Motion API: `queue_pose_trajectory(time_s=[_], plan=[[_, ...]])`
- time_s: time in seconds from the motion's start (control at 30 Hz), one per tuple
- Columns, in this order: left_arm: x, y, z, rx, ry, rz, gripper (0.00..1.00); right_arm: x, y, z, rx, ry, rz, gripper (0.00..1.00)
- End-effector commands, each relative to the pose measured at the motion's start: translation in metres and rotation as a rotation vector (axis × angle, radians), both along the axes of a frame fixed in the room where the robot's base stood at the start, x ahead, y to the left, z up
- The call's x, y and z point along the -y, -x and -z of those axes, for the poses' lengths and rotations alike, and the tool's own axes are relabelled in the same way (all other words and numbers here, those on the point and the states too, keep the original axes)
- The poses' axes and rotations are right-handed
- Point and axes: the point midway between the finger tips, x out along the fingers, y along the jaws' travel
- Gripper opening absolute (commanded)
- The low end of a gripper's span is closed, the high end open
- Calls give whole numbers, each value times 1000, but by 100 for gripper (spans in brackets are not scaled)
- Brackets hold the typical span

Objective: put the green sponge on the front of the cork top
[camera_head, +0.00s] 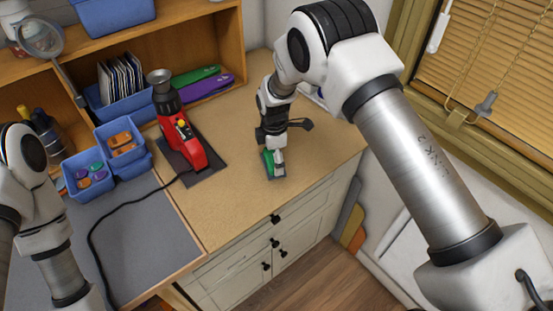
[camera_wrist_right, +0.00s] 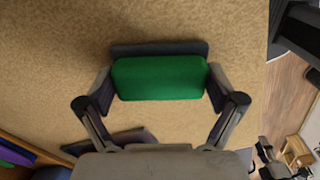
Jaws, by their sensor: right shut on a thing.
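The green sponge (camera_head: 268,164) is between the fingers of my right gripper (camera_head: 274,160), over the right part of the cork top (camera_head: 235,205). In the right wrist view the sponge (camera_wrist_right: 158,78) is level across the picture, with a finger against each end, so my right gripper (camera_wrist_right: 160,85) is shut on it. A dark grey strip shows along the sponge's far edge. The sponge is at or very near the cork surface; I cannot tell whether it touches. Only part of my left arm shows at the left edge of the head view; its gripper is out of the picture.
A red machine (camera_head: 184,140) stands on a dark mat left of my right gripper, its black cord (camera_head: 100,222) running over the grey surface (camera_head: 135,235). Blue bins (camera_head: 120,165) hold small coloured pieces. The cork's front left area is clear. White drawers (camera_head: 300,215) lie below its front edge.

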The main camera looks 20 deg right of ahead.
Motion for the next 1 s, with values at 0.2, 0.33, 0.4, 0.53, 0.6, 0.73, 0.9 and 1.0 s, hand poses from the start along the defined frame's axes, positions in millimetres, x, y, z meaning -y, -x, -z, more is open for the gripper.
queue_pose_trajectory(time_s=[0.2, 0.33, 0.4, 0.53, 0.6, 0.73, 0.9, 1.0], plan=[[0, -1, -1, 1, 0, 1, 40, 0, 0, -1, 0, 0, 1, 100], [0, -1, -1, 1, 0, 1, 40, 0, 0, -1, 0, 0, 1, 100], [0, 0, -2, 1, 0, 1, 40, 0, 0, -2, 0, 0, 1, 100], [0, 0, 2, 1, 0, 1, 40, 0, 0, -6, 2, 0, 1, 100], [0, 0, 6, 1, 0, 1, 40, 0, -1, -15, 4, 0, 1, 100], [0, 0, 17, 1, 0, 1, 40, 0, -1, -43, 6, 0, 2, 100], [0, 0, 30, 1, 0, 1, 40, 0, -1, -87, 6, -1, 2, 100], [0, 0, 34, 1, 0, 1, 40, 0, 0, -106, 3, -1, 2, 100]])
